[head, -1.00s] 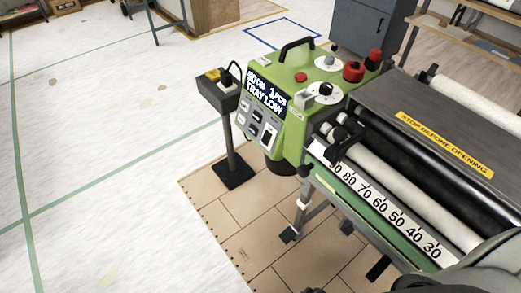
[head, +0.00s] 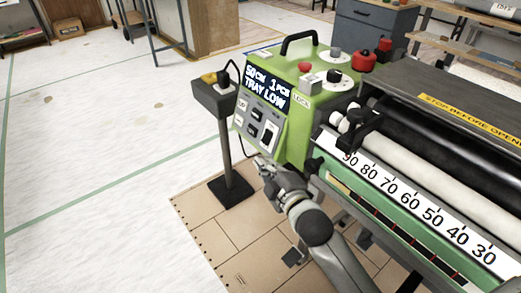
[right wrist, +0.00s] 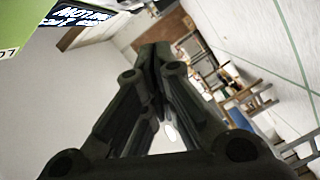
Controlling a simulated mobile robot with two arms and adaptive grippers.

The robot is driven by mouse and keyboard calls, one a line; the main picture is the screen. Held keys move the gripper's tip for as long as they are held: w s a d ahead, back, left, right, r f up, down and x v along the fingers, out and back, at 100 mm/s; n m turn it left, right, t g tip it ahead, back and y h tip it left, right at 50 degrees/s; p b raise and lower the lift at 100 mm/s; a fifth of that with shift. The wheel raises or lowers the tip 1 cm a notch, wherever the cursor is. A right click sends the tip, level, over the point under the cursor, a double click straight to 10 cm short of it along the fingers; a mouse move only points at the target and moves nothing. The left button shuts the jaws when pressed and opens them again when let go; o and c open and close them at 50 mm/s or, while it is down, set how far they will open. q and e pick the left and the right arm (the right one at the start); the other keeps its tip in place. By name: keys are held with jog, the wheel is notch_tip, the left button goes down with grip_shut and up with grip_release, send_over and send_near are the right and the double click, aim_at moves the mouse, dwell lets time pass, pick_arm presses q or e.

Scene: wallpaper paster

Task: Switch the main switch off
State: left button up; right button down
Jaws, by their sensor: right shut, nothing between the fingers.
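The green wallpaper paster (head: 300,110) stands at the centre of the head view. Its front panel has a lit display (head: 265,88), several small buttons and a large dark switch in a pale frame (head: 269,133) at the lower right. I cannot tell which control is the main switch. The top carries a small red button (head: 304,69), dials and a large red knob (head: 365,61). My right gripper (head: 262,166) is shut and empty, just below the front panel and apart from the switch. In the right wrist view its closed fingers (right wrist: 153,55) fill the middle. My left gripper is out of view.
A dark box on a post (head: 218,97) stands left of the panel. Rollers and a white number scale (head: 410,200) extend to the right. The floor at the left is clear.

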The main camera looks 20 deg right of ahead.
aim_at(267, 137)
jog(key=shift+w, duration=0.1)
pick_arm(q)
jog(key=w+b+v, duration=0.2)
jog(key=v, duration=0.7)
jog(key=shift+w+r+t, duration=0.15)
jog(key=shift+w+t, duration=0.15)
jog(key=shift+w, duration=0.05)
pick_arm(e)
jog(key=shift+w+d+f, duration=0.35)
jog(key=shift+w+f, duration=0.1)
jog(key=shift+w, duration=1.4)
jog(key=shift+w+d+f, duration=0.35)
jog(key=shift+w+f, duration=0.15)
jog(key=shift+w, duration=1.3)
jog(key=shift+w+d+f, duration=0.35)
jog(key=shift+w+f, duration=0.1)
jog(key=shift+w, duration=1.4)
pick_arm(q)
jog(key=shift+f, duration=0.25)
pick_arm(e)
jog(key=shift+d+f+n, duration=0.25)
jog(key=shift+n, duration=0.25)
